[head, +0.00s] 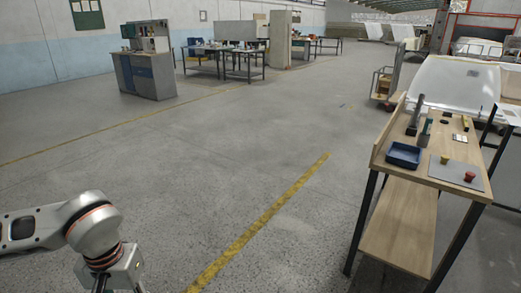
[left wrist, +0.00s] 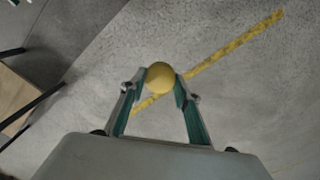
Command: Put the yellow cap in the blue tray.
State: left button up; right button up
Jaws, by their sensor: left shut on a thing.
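The yellow cap (left wrist: 160,76), round in outline, is between the fingertips of my left gripper (left wrist: 159,85) in the left wrist view. The gripper is shut on it, with open floor below. In the head view my left arm is at the lower left, and its fingertips and the cap are out of the frame. The blue tray (head: 404,155) sits on the wooden workbench at the right, far from my left arm. It looks empty. My right gripper is in neither view.
Open floor with a yellow line (head: 262,220) lies between my arm and the bench.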

aim_at(403, 157)
jog(key=i+z, duration=0.4)
jog(key=i+j+z, duration=0.15)
jog(key=i+z, duration=0.3)
jog(key=i+j+z, duration=0.2)
jog(key=i+z, duration=0.3)
jog(key=i+j+z, duration=0.95)
jog(key=k+l, duration=0.05)
jog(key=k, duration=0.05)
